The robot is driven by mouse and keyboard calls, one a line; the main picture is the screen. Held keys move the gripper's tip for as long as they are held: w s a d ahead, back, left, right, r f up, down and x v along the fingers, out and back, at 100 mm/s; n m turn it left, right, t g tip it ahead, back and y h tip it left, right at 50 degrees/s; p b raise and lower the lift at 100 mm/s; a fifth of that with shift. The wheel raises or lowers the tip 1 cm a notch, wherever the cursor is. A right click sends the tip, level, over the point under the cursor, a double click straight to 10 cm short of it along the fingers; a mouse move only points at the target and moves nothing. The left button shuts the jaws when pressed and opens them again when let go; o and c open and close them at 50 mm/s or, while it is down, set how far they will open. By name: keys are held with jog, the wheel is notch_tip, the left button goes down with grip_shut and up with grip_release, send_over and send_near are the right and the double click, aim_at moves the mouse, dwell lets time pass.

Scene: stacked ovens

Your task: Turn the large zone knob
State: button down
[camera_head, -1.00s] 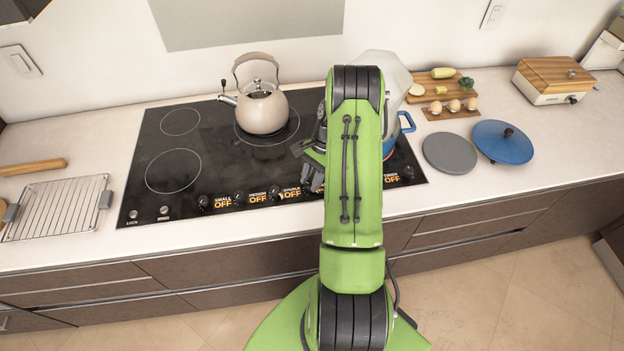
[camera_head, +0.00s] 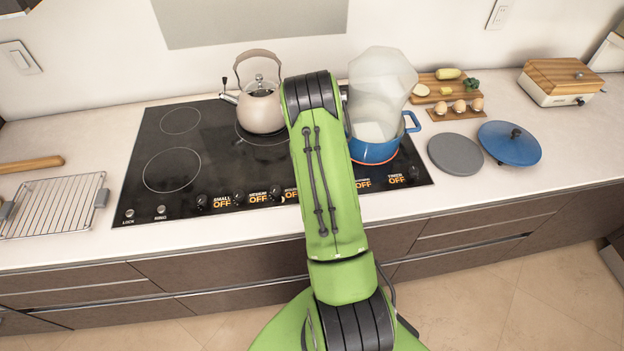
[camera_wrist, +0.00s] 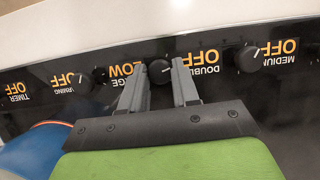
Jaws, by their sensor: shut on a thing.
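The large zone knob (camera_wrist: 160,71) is a round black knob on the cooktop's front strip in the wrist view, which shows the labels upside down. My gripper (camera_wrist: 160,82) has its two grey fingers on either side of this knob and is shut on it. The label beside it, partly covered by a finger, ends in "GE" and reads LOW (camera_wrist: 118,71). In the head view my green arm hides the gripper and this knob.
The double zone knob (camera_wrist: 248,59) sits close by; its label reads OFF. A blue pot (camera_head: 373,151) with a translucent shape above it stands right of my arm on the black cooktop (camera_head: 215,165). A kettle (camera_head: 262,108) stands behind.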

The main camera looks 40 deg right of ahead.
jog(key=n, duration=0.2)
jog(key=n+h+b, duration=0.1)
jog(key=n, duration=0.1)
jog(key=shift+w+a+n+g+h, duration=0.1)
jog(key=shift+a+n+g+h, duration=0.1)
jog(key=shift+n+g+h, duration=0.15)
jog(key=shift+a+n+h, duration=0.1)
jog(key=shift+n+h, duration=0.65)
jog(key=shift+n, duration=1.3)
jog(key=c, duration=0.8)
grip_release()
jog(key=shift+c, duration=0.2)
jog(key=p+v, duration=0.1)
jog(key=v, duration=1.4)
jog(key=shift+w+r+p, duration=0.15)
jog(key=shift+r+p, duration=0.15)
jog(key=shift+r, duration=0.05)
